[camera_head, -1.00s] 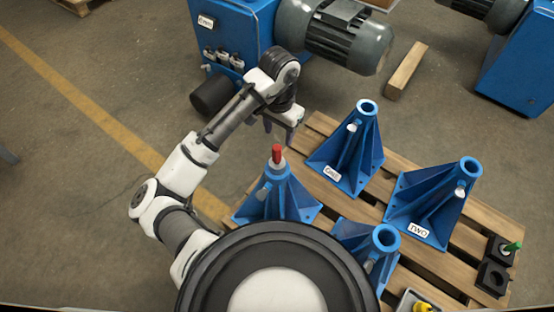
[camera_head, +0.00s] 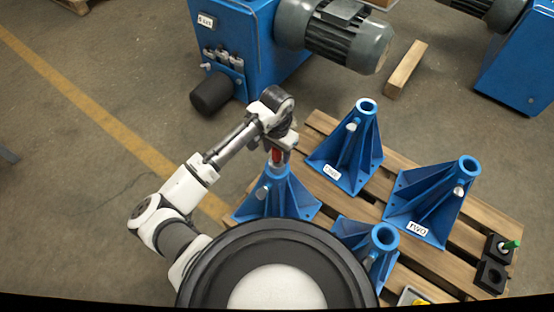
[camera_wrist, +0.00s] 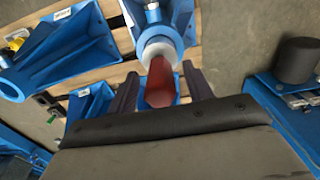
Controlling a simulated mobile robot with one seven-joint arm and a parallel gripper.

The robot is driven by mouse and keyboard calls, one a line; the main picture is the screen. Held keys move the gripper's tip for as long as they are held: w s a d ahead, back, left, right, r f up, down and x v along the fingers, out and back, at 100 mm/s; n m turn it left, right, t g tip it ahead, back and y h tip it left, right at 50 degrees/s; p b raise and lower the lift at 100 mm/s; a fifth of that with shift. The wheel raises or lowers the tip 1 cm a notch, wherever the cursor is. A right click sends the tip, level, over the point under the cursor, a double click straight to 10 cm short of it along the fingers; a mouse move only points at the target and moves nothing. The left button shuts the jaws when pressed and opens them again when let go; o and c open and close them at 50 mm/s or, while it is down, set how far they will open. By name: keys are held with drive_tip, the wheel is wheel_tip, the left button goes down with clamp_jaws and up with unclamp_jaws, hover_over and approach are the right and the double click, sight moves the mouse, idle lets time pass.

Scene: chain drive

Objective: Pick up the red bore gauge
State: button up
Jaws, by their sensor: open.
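The red bore gauge (camera_head: 276,156) stands upright in the top of the near-left blue stand (camera_head: 276,196). My gripper (camera_head: 277,150) is right at it from above, with its fingers around the red handle. In the wrist view the red gauge (camera_wrist: 161,84) lies between the two dark fingers of my gripper (camera_wrist: 162,88), with a visible gap at its right side. A pale collar (camera_wrist: 160,48) shows around the gauge at the stand's top. The gripper is open. The gauge's lower end is hidden in the stand.
Other blue stands are close by: one labelled ONE (camera_head: 349,150), one labelled TWO (camera_head: 433,200), and one in front (camera_head: 369,251). A blue motor unit (camera_head: 240,40) stands behind.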

drive_tip(key=shift+c, duration=0.2)
clamp_jaws()
idle(1.1)
